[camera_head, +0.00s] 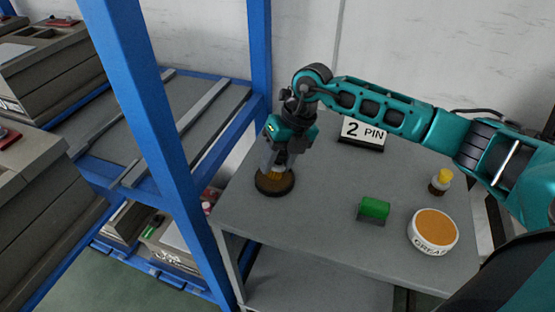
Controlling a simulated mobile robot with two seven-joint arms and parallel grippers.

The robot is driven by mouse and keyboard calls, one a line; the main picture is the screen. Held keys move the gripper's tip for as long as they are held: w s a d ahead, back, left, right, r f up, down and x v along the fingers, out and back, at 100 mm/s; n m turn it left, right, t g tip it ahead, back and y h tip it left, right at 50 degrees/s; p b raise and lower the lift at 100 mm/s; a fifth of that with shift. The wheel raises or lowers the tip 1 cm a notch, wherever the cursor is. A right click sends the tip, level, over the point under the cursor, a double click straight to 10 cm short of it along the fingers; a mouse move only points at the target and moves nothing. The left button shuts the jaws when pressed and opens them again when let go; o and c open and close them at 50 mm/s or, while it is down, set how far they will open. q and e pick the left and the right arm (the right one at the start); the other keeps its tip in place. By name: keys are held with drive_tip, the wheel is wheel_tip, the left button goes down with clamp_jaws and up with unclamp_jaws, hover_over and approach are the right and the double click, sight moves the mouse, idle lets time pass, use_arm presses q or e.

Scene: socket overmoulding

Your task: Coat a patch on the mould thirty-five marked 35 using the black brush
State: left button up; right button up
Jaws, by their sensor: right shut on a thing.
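My right gripper (279,160) reaches down at the left end of the grey table and is shut on what appears to be the black brush. Its fingers cover most of it. Right below the fingers is a round black piece (275,191) with a brown, bristle-like middle, at the tabletop. I cannot tell whether this is the brush's own head or a dish around it. I can read no 35 on any mould; large grey moulds (50,60) sit on the blue rack at the left. My left gripper is not in view.
On the table (320,235) are a green block-like item (374,208), a white tub marked GREASE (433,231), a small yellow-capped bottle (440,181) and a "2 PIN" sign (363,133). A blue rack post (150,110) stands left of the table. The front middle of the table is clear.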

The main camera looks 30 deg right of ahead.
wheel_tip(320, 180, up, 7)
drive_tip(key=p, duration=0.5)
drive_tip(key=shift+p, duration=0.35)
idle(0.7)
